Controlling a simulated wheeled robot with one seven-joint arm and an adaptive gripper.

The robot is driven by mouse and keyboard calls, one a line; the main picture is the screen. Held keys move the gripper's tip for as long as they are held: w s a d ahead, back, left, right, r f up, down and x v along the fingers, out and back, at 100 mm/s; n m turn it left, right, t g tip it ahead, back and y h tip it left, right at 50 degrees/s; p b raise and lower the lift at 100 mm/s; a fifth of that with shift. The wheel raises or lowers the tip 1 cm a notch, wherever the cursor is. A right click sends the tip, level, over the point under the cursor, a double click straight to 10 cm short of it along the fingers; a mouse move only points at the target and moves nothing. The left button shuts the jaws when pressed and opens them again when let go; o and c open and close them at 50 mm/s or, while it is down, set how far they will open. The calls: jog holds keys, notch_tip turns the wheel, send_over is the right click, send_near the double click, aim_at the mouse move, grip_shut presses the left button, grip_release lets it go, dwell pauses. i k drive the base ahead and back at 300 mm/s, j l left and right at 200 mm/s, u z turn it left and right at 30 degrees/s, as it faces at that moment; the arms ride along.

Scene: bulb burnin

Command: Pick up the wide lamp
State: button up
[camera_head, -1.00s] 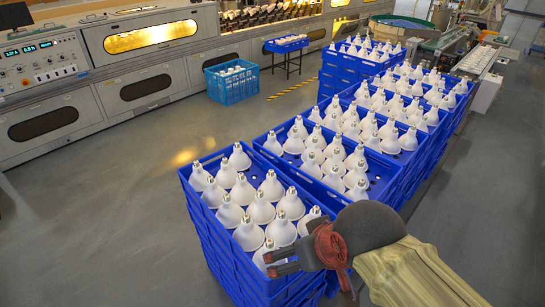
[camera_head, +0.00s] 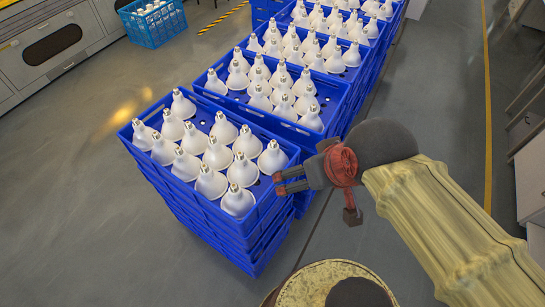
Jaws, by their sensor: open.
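Several white cone-shaped lamps with narrow metal caps stand cap-up in the nearest blue crate (camera_head: 190,205). I cannot tell which one is the wide lamp, as they look much alike. The lamp nearest my gripper (camera_head: 280,183) is the one at the crate's right corner (camera_head: 272,158). Another lamp (camera_head: 238,201) stands at the near corner. My gripper is open and empty, with its fingertips pointing left over the crate's right rim, just in front of the corner lamp. The fingers appear apart from the lamps.
More blue crates of similar lamps (camera_head: 283,98) stand behind, packed close together. The nearest crate tops a stack. A light blue crate (camera_head: 152,24) sits on the floor at the back left. Grey floor (camera_head: 75,200) is clear at left, and a clear aisle runs at right.

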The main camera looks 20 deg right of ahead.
aim_at(274, 159)
jog(key=k+j+z, duration=0.2)
jog(key=z, duration=0.25)
jog(key=k+j+z, duration=0.2)
jog(key=z, duration=0.25)
jog(key=j, duration=0.15)
